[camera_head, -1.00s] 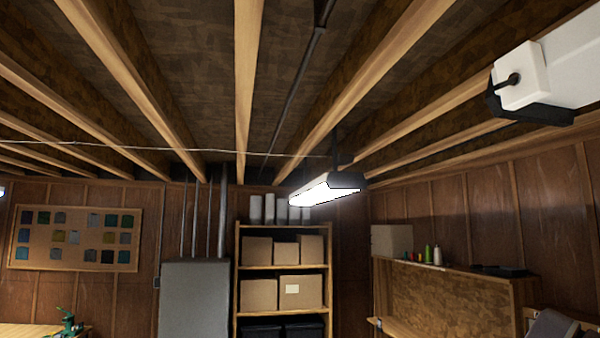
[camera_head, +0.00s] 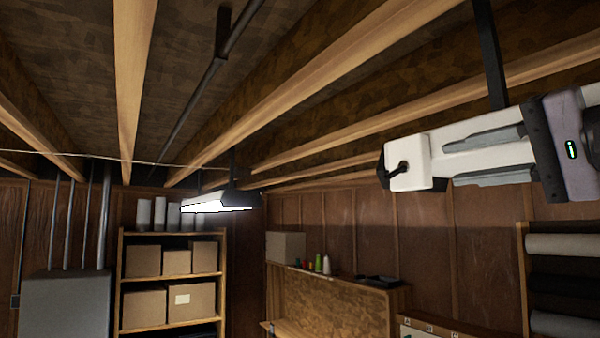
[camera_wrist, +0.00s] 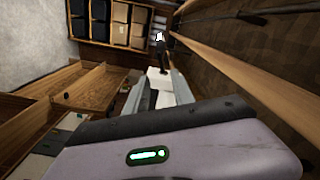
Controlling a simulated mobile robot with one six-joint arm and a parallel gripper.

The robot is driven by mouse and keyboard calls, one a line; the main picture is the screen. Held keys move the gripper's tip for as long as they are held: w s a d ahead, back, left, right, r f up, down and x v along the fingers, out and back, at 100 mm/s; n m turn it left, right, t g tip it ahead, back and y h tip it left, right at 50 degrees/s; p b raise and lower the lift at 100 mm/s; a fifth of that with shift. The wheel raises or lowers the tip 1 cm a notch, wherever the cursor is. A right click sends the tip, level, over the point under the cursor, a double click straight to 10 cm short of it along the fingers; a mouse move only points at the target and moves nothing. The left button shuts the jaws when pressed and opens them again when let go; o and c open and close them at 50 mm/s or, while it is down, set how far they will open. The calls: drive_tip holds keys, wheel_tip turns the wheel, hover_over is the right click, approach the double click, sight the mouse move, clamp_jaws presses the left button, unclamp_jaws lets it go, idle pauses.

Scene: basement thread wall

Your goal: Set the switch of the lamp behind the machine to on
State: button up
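A white lamp body (camera_head: 436,150) shows at the right in the head view, close to me. A black post (camera_head: 488,50) runs from the ceiling toward it. Its white end box carries a small dark switch lever (camera_head: 403,166) angled down to the left; whether that means on or off I cannot tell. My gripper (camera_head: 448,163) points left in front of the lamp body. Its two grey fingers are apart, short of the switch; contact cannot be judged. In the wrist view my gripper (camera_wrist: 158,90) has the white body (camera_wrist: 158,78) between its fingers. No machine is clearly identifiable.
A second lamp (camera_head: 220,203) glows farther back, before a shelf (camera_head: 122,265) with boxes. Wooden joists (camera_head: 135,90) and a dark pipe (camera_head: 190,105) cross overhead. A workbench (camera_head: 335,290) and fabric rolls (camera_head: 560,245) stand at the right. A thin line spans the left.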

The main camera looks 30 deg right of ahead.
sight(395, 172)
drive_tip(key=w+p, duration=0.1)
drive_tip(key=w, duration=0.4)
drive_tip(key=w+a+p, duration=0.1)
drive_tip(key=w, duration=0.4)
drive_tip(key=w+p, duration=0.1)
drive_tip(key=w, duration=0.4)
drive_tip(key=shift+w+a, duration=0.2)
drive_tip(key=shift+a, duration=0.1)
clamp_jaws()
